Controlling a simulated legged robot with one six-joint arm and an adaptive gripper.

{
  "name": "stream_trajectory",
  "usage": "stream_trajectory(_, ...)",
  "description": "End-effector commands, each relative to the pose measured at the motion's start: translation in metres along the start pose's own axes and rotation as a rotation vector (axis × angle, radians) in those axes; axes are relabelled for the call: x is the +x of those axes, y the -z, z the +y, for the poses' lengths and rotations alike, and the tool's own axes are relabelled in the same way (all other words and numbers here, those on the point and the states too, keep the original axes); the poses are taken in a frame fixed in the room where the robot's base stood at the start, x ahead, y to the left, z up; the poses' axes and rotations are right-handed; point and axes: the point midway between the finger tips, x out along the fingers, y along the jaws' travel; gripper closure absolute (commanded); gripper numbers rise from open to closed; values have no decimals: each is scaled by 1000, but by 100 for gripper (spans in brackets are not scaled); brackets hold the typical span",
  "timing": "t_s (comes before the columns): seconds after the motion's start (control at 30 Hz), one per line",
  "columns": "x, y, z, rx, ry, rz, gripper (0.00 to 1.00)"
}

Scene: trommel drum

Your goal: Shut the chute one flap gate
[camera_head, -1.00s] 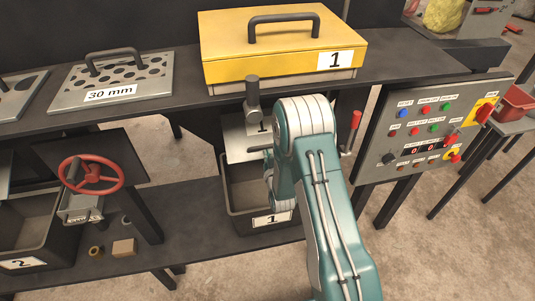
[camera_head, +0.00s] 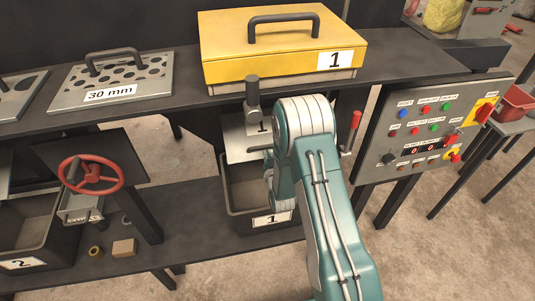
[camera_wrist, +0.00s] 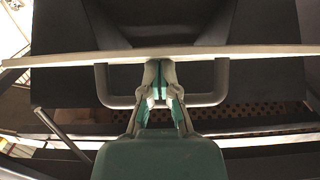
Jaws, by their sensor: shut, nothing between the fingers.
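The chute one flap gate (camera_head: 238,138) is a pale grey plate below the top shelf, above the bin marked 1; my arm covers its right part. In the wrist view the plate (camera_wrist: 60,57) shows nearly edge-on as a pale strip, with a dark U-shaped handle (camera_wrist: 113,100) on it. My gripper (camera_wrist: 160,66) is shut and empty. Its fingers overlap the middle of the handle, with the tips close to the plate; I cannot tell whether they touch. In the head view my arm hides the gripper's fingers.
The dark bin marked 1 (camera_head: 237,208) stands on the lower shelf. A red-handled lever (camera_head: 355,121) and a control panel (camera_head: 430,130) are to the right. A red handwheel (camera_head: 91,175) is at left. The yellow lidded box (camera_head: 225,65) sits above.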

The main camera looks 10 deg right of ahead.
Motion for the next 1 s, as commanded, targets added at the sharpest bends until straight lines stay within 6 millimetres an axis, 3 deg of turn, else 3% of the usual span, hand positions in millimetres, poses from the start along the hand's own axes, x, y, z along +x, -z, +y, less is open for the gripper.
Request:
stream_trajectory(0.33,-10,0,0,0,0,-1,100)
stream_trajectory(0.8,-101,-2,-1,-1,0,-4,100)
stream_trajectory(1.0,-118,-2,-1,-1,0,-2,100)
